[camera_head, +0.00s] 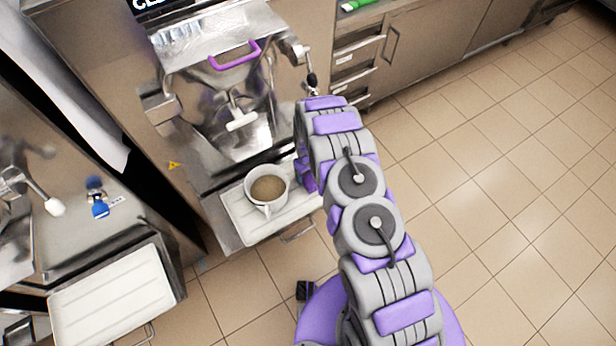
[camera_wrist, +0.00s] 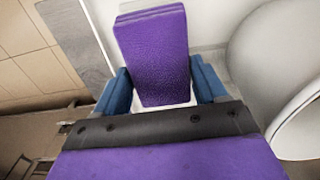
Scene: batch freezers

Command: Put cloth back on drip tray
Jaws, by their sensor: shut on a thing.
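My gripper (camera_wrist: 160,88) has its blue fingers on both sides of a folded, textured purple cloth (camera_wrist: 153,50) and is shut on it. In the head view my gripper (camera_head: 305,176) is mostly hidden by my arm, at the right end of the drip tray (camera_head: 238,216), and I cannot pick out the cloth there. The tray has a white surface and a metal edge. In the wrist view the cloth is in front of the pale tray surface (camera_wrist: 206,42); I cannot tell whether it touches it.
A white jug (camera_head: 266,188) with brown contents stands on the tray, left of my gripper; it fills the right of the wrist view (camera_wrist: 275,60). The batch freezer (camera_head: 215,90) with a purple handle is behind. Another white tray (camera_head: 115,300) is at lower left. Tiled floor is clear at right.

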